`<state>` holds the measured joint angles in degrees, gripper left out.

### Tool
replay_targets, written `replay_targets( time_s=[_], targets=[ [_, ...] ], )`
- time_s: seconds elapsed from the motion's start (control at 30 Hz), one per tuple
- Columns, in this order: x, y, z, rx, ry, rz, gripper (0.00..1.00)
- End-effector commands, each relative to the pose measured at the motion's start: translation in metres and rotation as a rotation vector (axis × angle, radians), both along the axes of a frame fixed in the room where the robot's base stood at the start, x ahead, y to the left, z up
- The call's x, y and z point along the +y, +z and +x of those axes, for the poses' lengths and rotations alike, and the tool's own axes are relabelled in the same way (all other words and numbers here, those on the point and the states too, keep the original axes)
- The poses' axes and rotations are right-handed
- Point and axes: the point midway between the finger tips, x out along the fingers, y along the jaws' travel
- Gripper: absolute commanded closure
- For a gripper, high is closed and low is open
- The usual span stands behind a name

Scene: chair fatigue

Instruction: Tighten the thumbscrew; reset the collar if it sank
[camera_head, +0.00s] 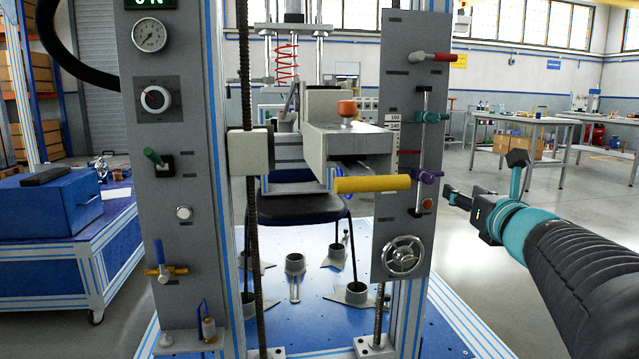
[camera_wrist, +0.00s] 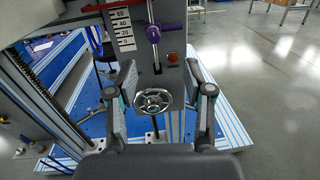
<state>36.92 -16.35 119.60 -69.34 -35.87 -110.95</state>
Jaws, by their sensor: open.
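A thin vertical rod on the grey right panel carries a teal collar with a knob (camera_head: 432,117) higher up and a purple collar with a knob (camera_head: 428,176) lower down, near the rod's lower part. Which knob is the thumbscrew I cannot tell for certain. The purple one also shows in the wrist view (camera_wrist: 153,33), beside a numbered scale (camera_wrist: 122,30); the teal one is outside that view. My gripper (camera_head: 484,175) is open and empty, to the right of the panel and apart from both collars. In the wrist view its fingers (camera_wrist: 161,70) stand wide apart.
A handwheel (camera_head: 403,256) sits low on the panel, and an orange-red button (camera_head: 427,205) is below the purple collar. A yellow bar (camera_head: 372,184) sticks out left of the rod.

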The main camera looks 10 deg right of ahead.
Motion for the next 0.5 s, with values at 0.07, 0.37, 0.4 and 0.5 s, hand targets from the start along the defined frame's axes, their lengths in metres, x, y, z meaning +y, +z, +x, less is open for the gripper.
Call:
replay_targets(
  time_s=[0.07,0.37,0.4,0.5],
  targets=[
    [-0.003,-0.005,0.002,0.01,0.042,-0.123,0.49],
    [-0.001,-0.008,0.016,0.019,0.1,-0.26,0.49],
    [-0.001,-0.008,0.021,0.02,0.101,-0.259,0.49],
    [0.0,-0.008,0.038,0.02,0.101,-0.258,0.49]
  ],
)
